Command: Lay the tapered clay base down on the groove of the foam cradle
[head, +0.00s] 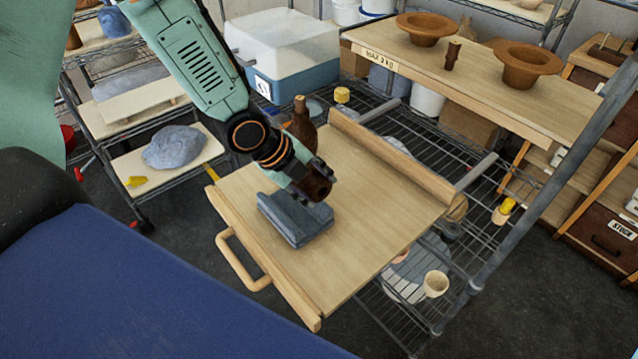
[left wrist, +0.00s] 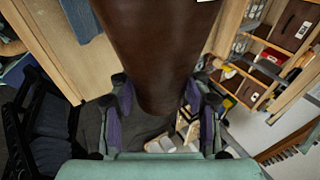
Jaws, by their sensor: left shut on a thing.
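My left gripper (head: 300,176) is shut on the tapered clay base (head: 317,187), a dark brown piece with a round open end. In the left wrist view the base (left wrist: 160,45) fills the upper middle, between the two finger pads. The blue-grey foam cradle (head: 296,222) lies on the wooden tray board below the gripper. The base appears just above the cradle's upper right part; I cannot tell whether they touch. The gripper and the base hide part of the groove. My right gripper is not in view.
The wooden board (head: 385,215) has a raised back rail (head: 390,155) and a front handle (head: 240,262). A brown bottle-shaped piece (head: 301,128) stands at its back left. Bare board lies right of the cradle. A shelf (head: 480,85) with brown bowls (head: 426,28) is behind.

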